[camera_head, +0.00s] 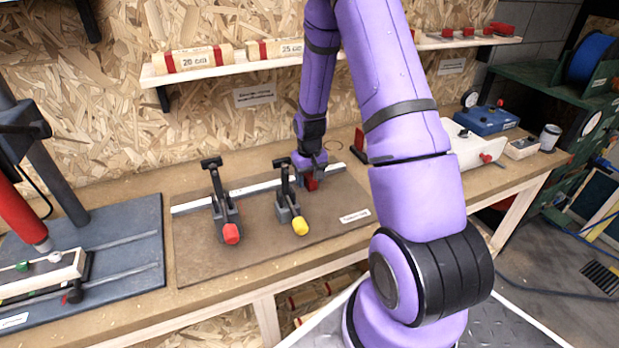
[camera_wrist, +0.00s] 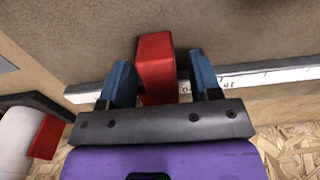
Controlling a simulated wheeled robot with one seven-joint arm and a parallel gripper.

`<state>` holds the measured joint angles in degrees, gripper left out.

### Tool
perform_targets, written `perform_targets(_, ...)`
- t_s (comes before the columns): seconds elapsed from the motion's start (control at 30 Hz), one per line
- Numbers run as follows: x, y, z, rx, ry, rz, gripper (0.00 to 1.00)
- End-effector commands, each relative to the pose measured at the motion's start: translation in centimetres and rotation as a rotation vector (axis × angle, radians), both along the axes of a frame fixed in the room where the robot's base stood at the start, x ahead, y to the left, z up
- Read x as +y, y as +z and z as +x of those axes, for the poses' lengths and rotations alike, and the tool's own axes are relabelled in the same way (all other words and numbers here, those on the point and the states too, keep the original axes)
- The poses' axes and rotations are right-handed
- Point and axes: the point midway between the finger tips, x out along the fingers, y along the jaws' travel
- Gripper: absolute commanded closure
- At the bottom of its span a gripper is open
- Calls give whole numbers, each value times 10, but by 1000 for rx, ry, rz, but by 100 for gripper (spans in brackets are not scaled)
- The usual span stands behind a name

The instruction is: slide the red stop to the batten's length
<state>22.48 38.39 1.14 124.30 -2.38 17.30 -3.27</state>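The red stop (camera_wrist: 157,65) is an upright-looking block at the white graduated rule (camera_wrist: 262,79) in the wrist view. My gripper (camera_wrist: 160,72) has its two blue fingers on either side of the stop. A gap shows at the right finger; the left finger is close, and I cannot tell if it touches. In the head view the stop (camera_head: 311,182) is partly hidden below my gripper (camera_head: 314,168), near the right end of the rule (camera_head: 255,187). Wooden battens with red bands lie on the shelf, one marked 20 cm (camera_head: 195,59), another 25 cm (camera_head: 285,48).
Two toggle clamps, one red-tipped (camera_head: 231,233) and one yellow-tipped (camera_head: 299,226), stand on the board left of my gripper. A red upright piece (camera_head: 359,141) and a white device (camera_head: 470,148) are to the right. A blue-grey machine base (camera_head: 120,262) is at the left.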

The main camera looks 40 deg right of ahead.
Motion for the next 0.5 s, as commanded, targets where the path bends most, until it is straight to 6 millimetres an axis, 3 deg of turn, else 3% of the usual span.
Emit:
perform_targets(0.23, 0, 13, 0, -2, 0, -1, 43)
perform_targets(0.5, 0, 59, 1, -4, 1, -2, 43)
